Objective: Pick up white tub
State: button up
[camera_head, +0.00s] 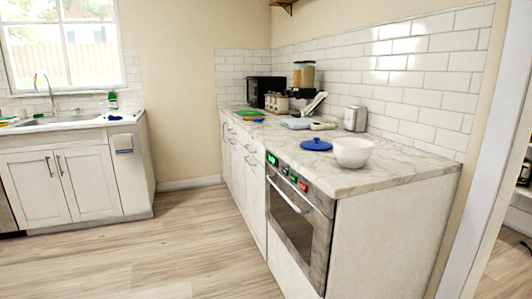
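A white, round, bowl-shaped tub (353,153) stands upright on the marble-look worktop (400,171), near its front right end. Its opening faces up, and I cannot see what is inside. A blue lid-like disc with a knob (316,145) lies on the worktop just to its left. My gripper is not in view, so its position relative to the tub does not show.
An oven (296,216) is built in below the worktop. A toaster-like appliance (355,118) stands behind the tub against the tiled wall. Canisters (276,102) and a dark appliance (262,91) are farther back. The wooden floor (150,255) in front is clear.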

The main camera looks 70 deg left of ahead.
aim_at(351, 153)
jog(key=u, duration=1.9)
jog(key=z, duration=2.95)
jog(key=u, duration=2.95)
